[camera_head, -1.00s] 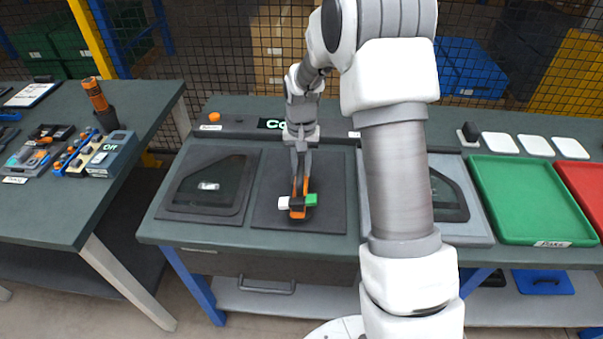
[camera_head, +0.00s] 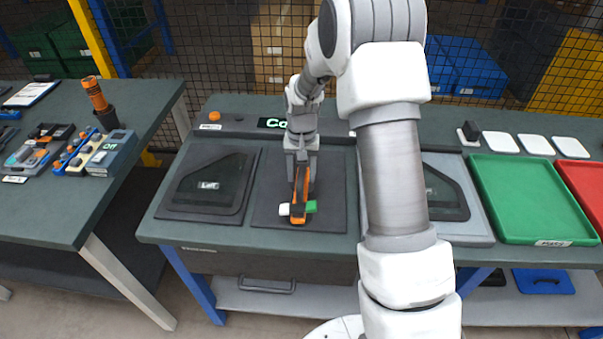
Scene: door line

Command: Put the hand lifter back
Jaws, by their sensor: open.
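The hand lifter (camera_head: 299,216) is an orange and black tool with a white end on its left and a green end on its right. It appears to rest on the dark middle pad (camera_head: 265,212) of the workbench, its orange handle pointing away from me. My gripper (camera_head: 301,183) points down over the handle. Its grey fingers are open, one on each side of the orange part. Whether they touch it is too small to tell. My arm hides part of the bench right of the pad.
Left of the pad is a dark tray with a glass pane (camera_head: 208,185) labelled "Left". Right are a grey tray (camera_head: 478,228), a green tray (camera_head: 530,200) and a red tray (camera_head: 584,185). The left table (camera_head: 60,215) carries tools and an orange-handled tool (camera_head: 96,94) standing in a dark holder.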

